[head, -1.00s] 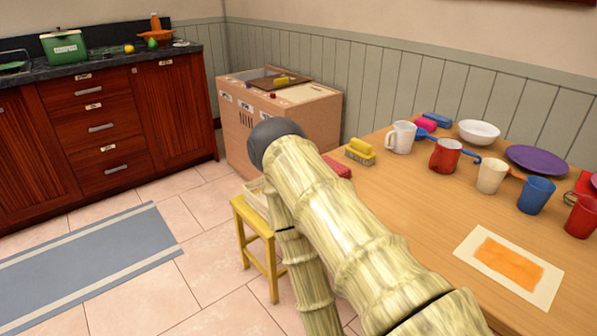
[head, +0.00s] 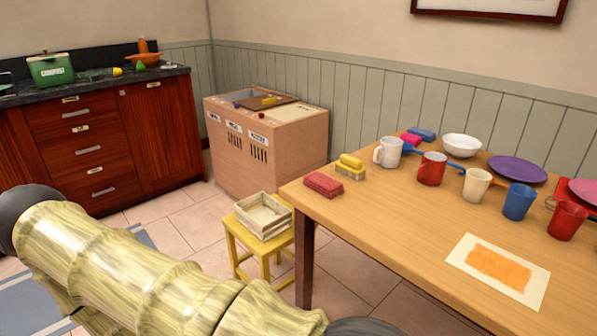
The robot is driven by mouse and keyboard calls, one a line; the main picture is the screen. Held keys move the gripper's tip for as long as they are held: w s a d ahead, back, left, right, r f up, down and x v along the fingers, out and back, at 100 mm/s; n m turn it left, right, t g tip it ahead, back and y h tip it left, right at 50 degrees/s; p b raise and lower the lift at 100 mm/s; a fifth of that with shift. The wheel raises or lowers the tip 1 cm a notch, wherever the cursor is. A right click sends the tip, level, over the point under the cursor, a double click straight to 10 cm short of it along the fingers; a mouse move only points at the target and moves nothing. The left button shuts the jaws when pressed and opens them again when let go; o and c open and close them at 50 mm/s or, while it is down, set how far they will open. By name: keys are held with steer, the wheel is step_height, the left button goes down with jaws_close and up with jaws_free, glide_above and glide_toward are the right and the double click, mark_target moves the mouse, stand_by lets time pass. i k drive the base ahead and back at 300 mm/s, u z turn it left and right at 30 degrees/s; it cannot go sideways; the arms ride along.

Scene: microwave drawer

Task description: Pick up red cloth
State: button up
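A red block-like folded piece (head: 323,184), which looks like the red cloth, lies on the wooden table (head: 385,213) near its left corner. Nothing covers it now. My bamboo-patterned arm crosses the lower left of the head view, well to the left of and below the red cloth. My gripper is out of view, so I cannot see its fingers or whether it holds anything.
A yellow brush (head: 351,167) sits just behind the red cloth. Mugs, including a white mug (head: 388,152) and a red mug (head: 432,168), stand further right. A yellow stool (head: 259,254) with a wooden tray (head: 263,217) stands left of the table.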

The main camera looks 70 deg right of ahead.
mark_target(330, 188)
steer(key=i, duration=1.2)
steer(key=z, duration=2.7)
